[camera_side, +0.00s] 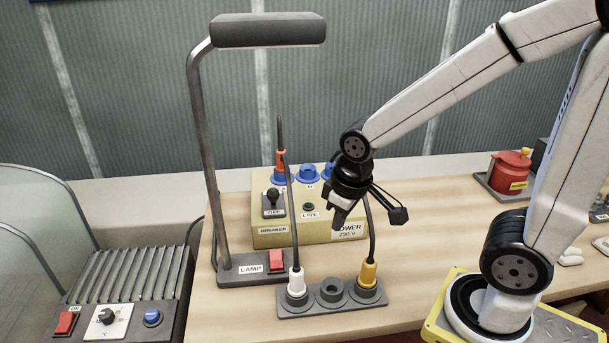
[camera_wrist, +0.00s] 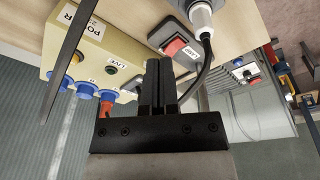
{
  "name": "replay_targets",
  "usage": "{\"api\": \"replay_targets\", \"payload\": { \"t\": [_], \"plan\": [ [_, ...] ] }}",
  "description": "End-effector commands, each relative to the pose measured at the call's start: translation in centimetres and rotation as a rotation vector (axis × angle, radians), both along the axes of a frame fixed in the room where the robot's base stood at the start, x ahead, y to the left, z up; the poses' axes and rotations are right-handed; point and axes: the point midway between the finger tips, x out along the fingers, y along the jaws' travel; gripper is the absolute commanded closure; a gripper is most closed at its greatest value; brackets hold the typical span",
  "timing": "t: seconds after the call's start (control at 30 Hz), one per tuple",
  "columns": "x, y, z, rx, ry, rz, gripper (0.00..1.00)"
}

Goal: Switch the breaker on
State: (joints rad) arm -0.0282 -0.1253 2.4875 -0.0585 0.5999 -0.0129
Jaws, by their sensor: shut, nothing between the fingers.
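The breaker (camera_side: 273,201) is a black toggle lever on a dark plate on the yellow power box (camera_side: 330,235). Its lever stands about upright, with an OFF label on the plate below it and a BREAKER label on the box front. My gripper (camera_side: 338,222) is shut and empty, in front of the right part of the power box in the side view. It also shows in the wrist view (camera_wrist: 158,65), with its fingers together.
A lamp (camera_side: 268,30) on a bent post rises left of the box; its base has a red switch (camera_side: 276,260). A socket strip (camera_side: 331,292) with a white plug (camera_side: 296,281) and a yellow plug (camera_side: 369,275) lies in front. Upright cables stand near my gripper.

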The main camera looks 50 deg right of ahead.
Motion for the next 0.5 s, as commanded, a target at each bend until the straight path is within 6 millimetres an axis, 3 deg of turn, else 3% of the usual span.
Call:
{"api": "replay_targets", "payload": {
  "t": [0.5],
  "plan": [
    [0.9, 0.4, -1.5, -0.254, 0.239, 0.383, 1.0]
  ]
}}
